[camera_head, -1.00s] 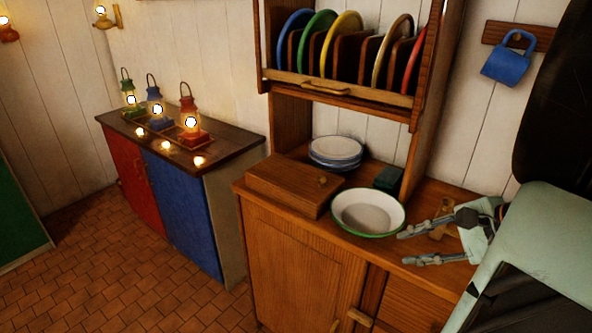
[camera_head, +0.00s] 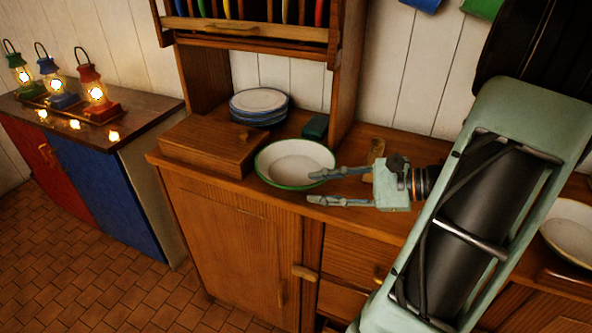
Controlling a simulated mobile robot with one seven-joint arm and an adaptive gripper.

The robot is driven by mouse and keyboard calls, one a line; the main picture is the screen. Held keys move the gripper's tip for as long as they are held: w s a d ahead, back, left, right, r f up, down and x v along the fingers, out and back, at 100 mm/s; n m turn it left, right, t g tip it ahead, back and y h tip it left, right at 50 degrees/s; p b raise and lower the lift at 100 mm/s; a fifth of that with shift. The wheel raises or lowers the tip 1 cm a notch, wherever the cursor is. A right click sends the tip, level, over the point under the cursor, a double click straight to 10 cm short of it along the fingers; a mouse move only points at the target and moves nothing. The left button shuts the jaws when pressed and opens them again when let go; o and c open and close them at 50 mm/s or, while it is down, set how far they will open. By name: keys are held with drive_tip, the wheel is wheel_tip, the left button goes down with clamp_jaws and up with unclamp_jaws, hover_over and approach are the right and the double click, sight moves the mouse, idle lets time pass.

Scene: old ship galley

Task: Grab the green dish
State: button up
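A white dish with a green rim (camera_head: 285,170) stands on the wooden counter, near its front edge. My gripper (camera_head: 315,187) is open and empty at the right of this dish, with its fingers pointing left. The upper fingertip overlaps the dish's right rim in the picture; I cannot tell whether it touches. In the plate rack at the top, only the lower edges of the coloured plates show, cut off by the frame.
A wooden box (camera_head: 212,145) is left of the dish. Stacked blue-rimmed plates (camera_head: 258,104) and a small dark green block (camera_head: 315,126) are behind it. Another pale basin (camera_head: 572,230) is at far right. Lit lanterns (camera_head: 92,95) stand on the left cabinet.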

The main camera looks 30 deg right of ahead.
sight(296, 186)
drive_tip(key=x, duration=0.6)
drive_tip(key=shift+w+b, duration=0.3)
drive_tip(key=shift+b, duration=0.1)
drive_tip(key=shift+c, duration=0.3)
clamp_jaws()
